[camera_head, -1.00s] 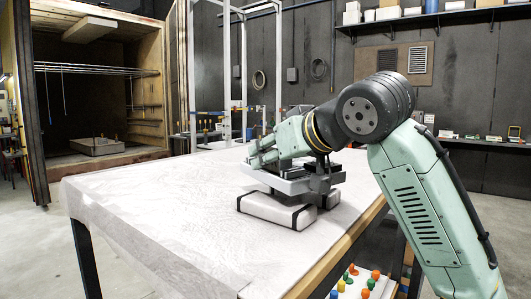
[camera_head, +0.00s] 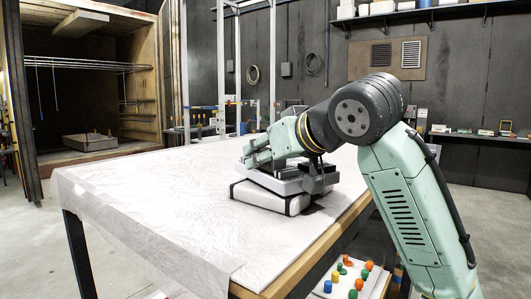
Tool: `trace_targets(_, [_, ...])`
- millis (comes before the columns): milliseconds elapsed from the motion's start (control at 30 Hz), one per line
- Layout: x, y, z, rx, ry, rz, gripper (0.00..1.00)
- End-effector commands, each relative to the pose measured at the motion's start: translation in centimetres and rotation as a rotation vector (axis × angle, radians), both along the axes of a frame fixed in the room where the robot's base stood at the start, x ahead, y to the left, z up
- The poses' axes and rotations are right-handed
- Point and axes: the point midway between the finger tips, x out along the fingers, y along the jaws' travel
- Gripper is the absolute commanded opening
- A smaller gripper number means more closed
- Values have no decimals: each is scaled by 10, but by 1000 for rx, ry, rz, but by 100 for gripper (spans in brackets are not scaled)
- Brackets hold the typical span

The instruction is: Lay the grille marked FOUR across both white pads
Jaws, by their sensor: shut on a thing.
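My gripper (camera_head: 318,178) is over the table, low above a white block with dark bands (camera_head: 262,196). It is shut on a pale grey flat piece (camera_head: 278,181) that lies over the block, slightly askew to it. I cannot read any mark on this piece or tell whether it is the grille. Whether it touches the block is unclear. My wrist and gripper hide the far side of the block, so I cannot make out two separate white pads.
The table (camera_head: 130,205) has a pale cover and is clear to the left. Below its right edge is a tray (camera_head: 325,291) with coloured pegs. An open oven (camera_head: 95,100) stands at the back left. Two louvred panels hang on a wall board (camera_head: 396,70).

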Motion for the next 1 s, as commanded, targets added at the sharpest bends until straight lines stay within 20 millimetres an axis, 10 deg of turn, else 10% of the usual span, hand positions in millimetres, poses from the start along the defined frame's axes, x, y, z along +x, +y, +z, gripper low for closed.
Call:
trace_targets(633, [0,0,-5,0,-2,0,0])
trace_targets(667, [0,0,-5,0,-3,-1,34])
trace_targets(1000, [0,0,-5,0,0,0,56])
